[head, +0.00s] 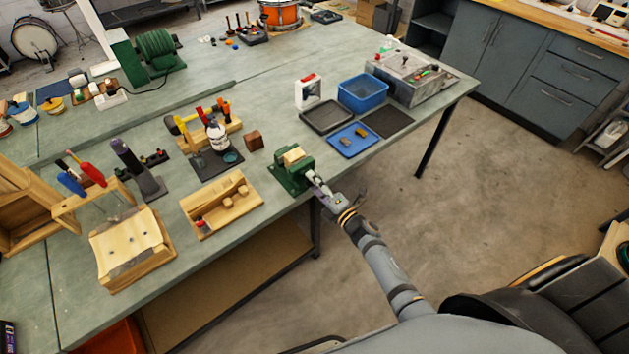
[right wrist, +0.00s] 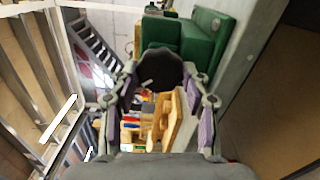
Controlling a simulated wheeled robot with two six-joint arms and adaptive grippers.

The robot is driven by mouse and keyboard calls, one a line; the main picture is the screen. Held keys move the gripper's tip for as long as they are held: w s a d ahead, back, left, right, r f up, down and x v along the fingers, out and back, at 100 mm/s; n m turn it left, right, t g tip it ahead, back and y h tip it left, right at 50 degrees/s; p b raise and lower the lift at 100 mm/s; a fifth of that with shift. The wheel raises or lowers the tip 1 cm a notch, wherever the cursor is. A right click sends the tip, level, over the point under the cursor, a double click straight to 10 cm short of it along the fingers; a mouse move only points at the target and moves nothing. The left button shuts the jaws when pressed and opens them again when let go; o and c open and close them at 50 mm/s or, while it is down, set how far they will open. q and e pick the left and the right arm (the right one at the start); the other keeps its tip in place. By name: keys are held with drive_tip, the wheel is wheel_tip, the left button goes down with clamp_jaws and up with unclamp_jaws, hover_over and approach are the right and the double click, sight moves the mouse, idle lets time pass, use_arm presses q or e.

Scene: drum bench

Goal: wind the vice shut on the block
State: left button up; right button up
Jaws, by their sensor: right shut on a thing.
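The green vice (head: 292,178) stands at the front edge of the bench in the head view. A pale wooden block (head: 294,155) sits at the top of it, between its jaws; I cannot tell whether both jaws touch it. My right gripper (head: 315,181) reaches the vice's front from the right. In the right wrist view my right gripper (right wrist: 161,80) is shut on a dark round handle (right wrist: 162,66), with the green vice body (right wrist: 202,38) just behind it. The handle is largely hidden in the head view. My left gripper is out of view.
A wooden tray (head: 245,194) lies left of the vice, and a dark brown block (head: 253,142) stands behind it. A blue tray (head: 373,142), a dark tray (head: 307,125) and a blue bin (head: 381,87) are to the right.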

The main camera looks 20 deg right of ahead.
drive_tip(key=m+p, duration=0.3)
drive_tip(key=m, duration=0.6)
drive_tip(key=m+p, duration=0.4)
drive_tip(key=m, duration=0.6)
drive_tip(key=shift+s+d+f, duration=0.1)
drive_tip(key=shift+d+f, duration=0.05)
drive_tip(key=shift+f, duration=0.05)
drive_tip(key=shift+m, duration=0.5)
drive_tip(key=shift+f, duration=0.1)
drive_tip(key=o, duration=0.8)
drive_tip(key=shift+c, duration=0.2)
drive_tip(key=o, duration=0.4)
drive_tip(key=shift+s+d+r, duration=0.1)
drive_tip(key=shift+r, duration=0.25)
